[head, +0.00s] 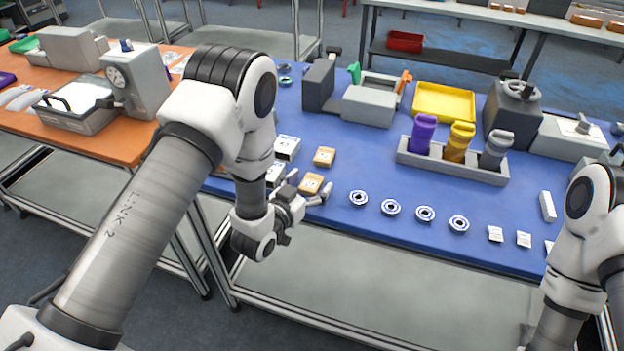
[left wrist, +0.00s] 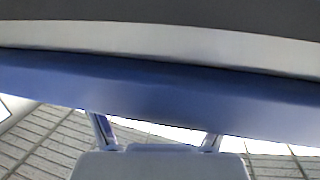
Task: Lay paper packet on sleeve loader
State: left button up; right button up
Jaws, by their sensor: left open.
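Small tan packets, which may be the paper packets, lie near the front of the blue table: one farther back (head: 324,157) and one nearer (head: 311,184). My left gripper (head: 309,187) is at the table's front edge with its fingers apart, close to the nearer tan packet. I cannot tell whether they touch. Its fingers also show apart in the left wrist view (left wrist: 156,138), with no packet visible between them. Small white packets (head: 495,233) lie at the front right. I cannot tell which device is the sleeve loader. My right gripper is out of frame.
Black-and-white boxes (head: 287,148) lie left of the tan packets, and several round rings (head: 391,207) to their right. A grey rack (head: 475,172) holds three bottles behind the rings. A yellow tray (head: 444,102) and grey machines (head: 369,106) stand farther back.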

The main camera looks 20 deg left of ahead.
pick_arm(q)
jog(key=shift+w+f, duration=0.1)
jog(key=shift+w, duration=0.35)
jog(key=shift+s, duration=0.1)
